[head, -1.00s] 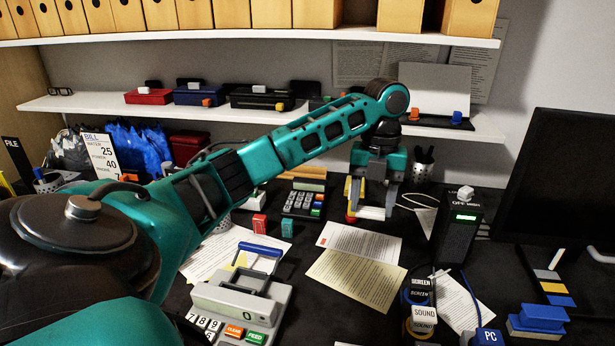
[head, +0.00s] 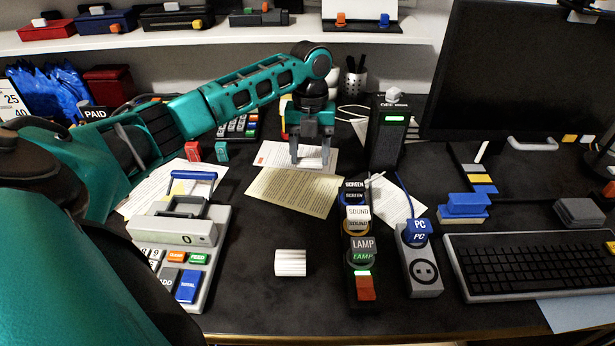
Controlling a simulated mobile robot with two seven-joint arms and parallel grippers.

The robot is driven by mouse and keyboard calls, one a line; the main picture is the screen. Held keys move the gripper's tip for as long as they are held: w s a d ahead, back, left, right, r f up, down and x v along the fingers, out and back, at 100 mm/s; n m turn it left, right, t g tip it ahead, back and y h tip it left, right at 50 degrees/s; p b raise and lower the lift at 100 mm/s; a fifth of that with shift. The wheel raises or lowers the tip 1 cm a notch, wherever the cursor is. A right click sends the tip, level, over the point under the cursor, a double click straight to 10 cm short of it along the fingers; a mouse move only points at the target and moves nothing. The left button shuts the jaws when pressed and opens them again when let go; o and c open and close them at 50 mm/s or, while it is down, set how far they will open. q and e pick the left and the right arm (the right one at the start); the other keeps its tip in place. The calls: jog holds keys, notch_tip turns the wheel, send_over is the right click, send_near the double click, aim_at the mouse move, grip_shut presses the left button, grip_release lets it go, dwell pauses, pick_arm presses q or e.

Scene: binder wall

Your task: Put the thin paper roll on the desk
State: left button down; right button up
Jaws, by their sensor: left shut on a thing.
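My left gripper (head: 311,160) hangs fingers-down above the papers at the middle of the desk, its arm coming in from the left. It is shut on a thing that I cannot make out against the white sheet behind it. I cannot tell whether this is the thin paper roll. A short white ribbed piece (head: 290,262), perhaps a paper roll, lies on the bare front part of the dark desk (head: 290,310), apart from the gripper. My right gripper is not in view.
A printing calculator (head: 172,232) stands at front left. Labelled switches (head: 362,245) and a PC socket block (head: 420,270) stand right of the white piece. A black box with a green light (head: 388,140) is right of the gripper. A keyboard (head: 530,262) and monitor (head: 530,70) are at right.

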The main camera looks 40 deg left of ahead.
pick_arm(q)
jog(key=shift+f+b, duration=0.6)
jog(key=shift+f, duration=3.85)
jog(key=shift+c, duration=1.6)
grip_release()
jog(key=r, duration=0.4)
jog(key=r+p, duration=0.1)
jog(key=r, duration=0.3)
jog(key=w+r, duration=0.1)
jog(key=r, duration=0.3)
jog(key=shift+a+r+p, duration=0.15)
jog(key=shift+a+p, duration=0.25)
